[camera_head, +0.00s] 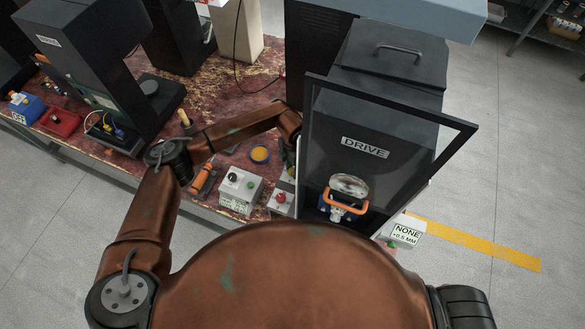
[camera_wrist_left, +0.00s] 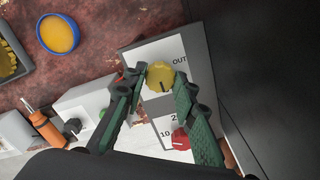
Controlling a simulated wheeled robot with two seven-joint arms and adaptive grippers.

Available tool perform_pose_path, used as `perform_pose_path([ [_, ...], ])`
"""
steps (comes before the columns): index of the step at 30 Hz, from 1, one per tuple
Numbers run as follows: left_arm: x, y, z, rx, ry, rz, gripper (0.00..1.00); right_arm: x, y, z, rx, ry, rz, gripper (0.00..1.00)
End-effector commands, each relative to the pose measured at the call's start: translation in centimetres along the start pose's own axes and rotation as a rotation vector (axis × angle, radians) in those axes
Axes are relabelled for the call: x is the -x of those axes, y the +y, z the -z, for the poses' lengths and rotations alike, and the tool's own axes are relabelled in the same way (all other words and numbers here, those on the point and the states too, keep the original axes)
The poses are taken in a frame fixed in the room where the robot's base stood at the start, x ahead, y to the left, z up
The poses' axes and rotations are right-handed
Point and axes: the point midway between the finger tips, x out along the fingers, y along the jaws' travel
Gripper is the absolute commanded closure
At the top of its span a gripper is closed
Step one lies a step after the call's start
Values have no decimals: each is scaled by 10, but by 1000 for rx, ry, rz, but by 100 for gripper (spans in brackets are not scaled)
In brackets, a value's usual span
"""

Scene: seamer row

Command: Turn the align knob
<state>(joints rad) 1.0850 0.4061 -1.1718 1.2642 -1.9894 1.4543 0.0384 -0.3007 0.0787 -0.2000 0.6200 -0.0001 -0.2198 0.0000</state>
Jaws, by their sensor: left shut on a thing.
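My left gripper (camera_wrist_left: 158,84) is shut on a yellow knob (camera_wrist_left: 160,73), with one green finger on each side of it. The knob has a dark pointer line and sits on a white and grey panel (camera_wrist_left: 144,56) with "OUT" printed to its right. A red knob (camera_wrist_left: 180,139) with numbers beside it is lower on the same panel. I read no "align" label. In the head view, my left gripper (camera_head: 288,152) is mostly hidden by the forearm and the black DRIVE machine (camera_head: 395,110). My right gripper is not in view.
A framed clear guard (camera_head: 330,130) with an orange handle (camera_head: 344,203) stands close right of the gripper. A blue-rimmed dish (camera_head: 260,154), an orange-handled tool (camera_head: 203,178) and a white box with a black knob (camera_head: 240,188) are on the worn red bench. Open floor lies right.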

Motion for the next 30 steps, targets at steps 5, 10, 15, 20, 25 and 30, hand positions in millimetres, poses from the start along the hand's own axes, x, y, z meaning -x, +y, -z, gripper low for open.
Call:
perform_pose_path([
  [5, 0, 0, 0, 12, -1, -1, 98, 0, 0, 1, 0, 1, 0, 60],
  [10, 0, 1, 0, 65, 0, -2, 98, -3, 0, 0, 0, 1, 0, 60],
  [15, 0, 1, 0, 171, -1, -2, 98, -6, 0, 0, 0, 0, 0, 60],
  [20, 0, 1, 0, 309, -1, -2, 98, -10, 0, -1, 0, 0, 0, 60],
  [25, 0, 0, 0, 464, -1, -2, 98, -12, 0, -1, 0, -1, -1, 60],
  [30, 0, 0, 0, 605, -1, -1, 98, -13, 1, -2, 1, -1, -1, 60],
])
